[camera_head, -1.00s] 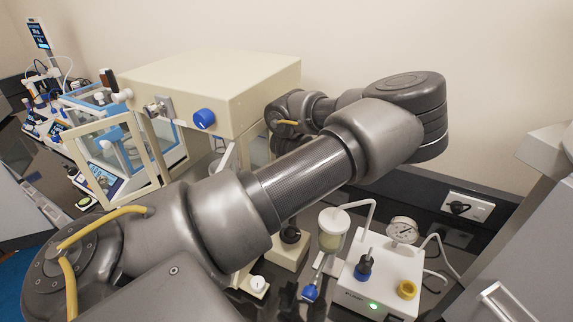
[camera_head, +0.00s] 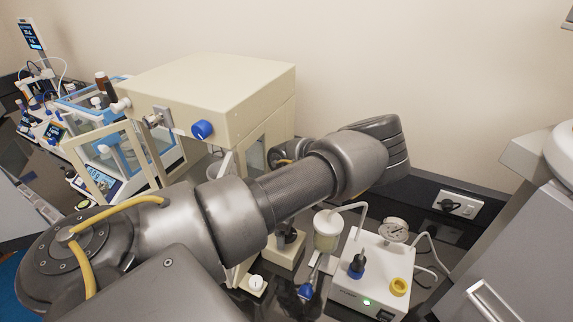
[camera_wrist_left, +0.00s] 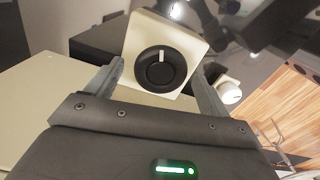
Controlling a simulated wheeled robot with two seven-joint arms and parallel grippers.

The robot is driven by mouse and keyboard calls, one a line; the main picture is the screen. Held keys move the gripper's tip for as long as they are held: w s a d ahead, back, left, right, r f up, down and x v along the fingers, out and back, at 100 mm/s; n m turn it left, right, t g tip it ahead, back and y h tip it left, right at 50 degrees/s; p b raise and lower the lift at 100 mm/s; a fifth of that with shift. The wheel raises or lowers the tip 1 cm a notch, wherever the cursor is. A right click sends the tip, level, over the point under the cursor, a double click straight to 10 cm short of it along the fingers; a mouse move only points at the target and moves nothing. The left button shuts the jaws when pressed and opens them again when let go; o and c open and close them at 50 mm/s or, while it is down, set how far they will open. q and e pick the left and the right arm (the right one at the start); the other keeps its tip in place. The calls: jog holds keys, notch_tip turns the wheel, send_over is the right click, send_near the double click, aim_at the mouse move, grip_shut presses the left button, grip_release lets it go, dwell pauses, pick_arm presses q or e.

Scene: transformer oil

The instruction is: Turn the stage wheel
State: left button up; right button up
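A black round wheel (camera_wrist_left: 155,70) with a white mark at its top sits on the face of a cream block (camera_wrist_left: 187,50) in the left wrist view. My left gripper (camera_wrist_left: 160,92) is open, with one finger on each side of the wheel. I cannot tell whether the fingers touch it. In the head view a dark knob (camera_head: 290,237) on a cream block (camera_head: 286,254) shows partly behind my left arm; it may be the same wheel. My left gripper is hidden in the head view. My right gripper is in neither view.
A large cream box (camera_head: 215,90) with a blue knob (camera_head: 202,130) stands behind my arm. A white pump unit (camera_head: 372,268) with a gauge (camera_head: 393,231) and a filter jar (camera_head: 328,232) stands at the right. A grey cabinet (camera_head: 515,250) borders the far right.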

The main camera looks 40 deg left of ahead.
pick_arm(q)
jog(key=c, duration=0.9)
jog(key=shift+c, duration=0.2)
jog(key=n+b, duration=0.4)
jog(key=n, duration=0.1)
jog(key=shift+f, duration=0.2)
jog(key=n+b, duration=0.4)
jog(key=shift+n, duration=0.3)
jog(key=shift+r+n+b, duration=0.2)
jog(key=shift+n+b, duration=1.5)
jog(key=o, duration=1)
